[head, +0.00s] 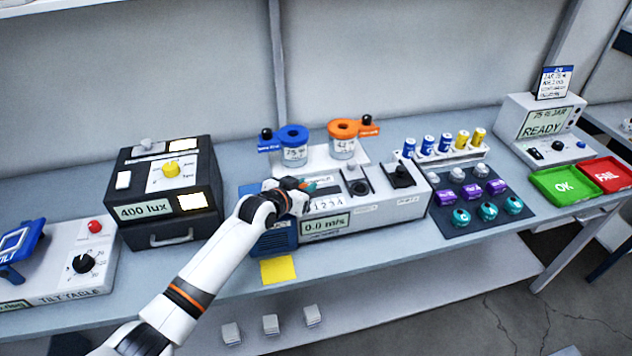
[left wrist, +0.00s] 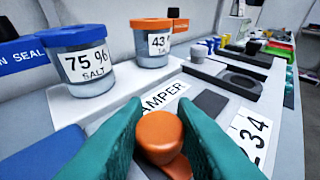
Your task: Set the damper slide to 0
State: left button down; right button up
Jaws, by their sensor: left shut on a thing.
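The damper slide's orange knob (left wrist: 159,132) stands between the teal fingers of my left gripper (left wrist: 160,118) in the left wrist view. The fingers are shut on it from both sides. The dark slot (left wrist: 208,103) runs on past the knob, beside a "DAMPER" label (left wrist: 165,95) partly covered by a finger. A white scale (left wrist: 250,135) beside the slot shows 2, 3 and 4. In the head view my left gripper (head: 298,187) reaches over the left end of the wind unit (head: 380,217), hiding the knob; the scale there shows 1 to 4 and the display reads 0.0 m/s (head: 325,225).
Two salt jars, blue-lidded (head: 293,147) and orange-lidded (head: 342,138), stand close behind the slide. A black lux box (head: 168,190) is at left. A block of purple and teal pieces (head: 478,200) is at right. A yellow note (head: 278,270) lies in front.

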pick_arm(q)
jog(key=shift+a+f, duration=0.1)
jog(key=shift+a, duration=0.1)
jog(key=shift+d, duration=0.1)
jog(key=c, duration=1.2)
grip_release()
jog(key=shift+a, duration=0.2)
jog(key=shift+s, duration=0.1)
jog(key=shift+s, duration=0.2)
jog(key=b+v, duration=0.2)
jog(key=v, duration=0.9)
jog(key=shift+s+a+r, duration=0.15)
jog(key=shift+a+r, duration=0.05)
jog(key=shift+r, duration=0.05)
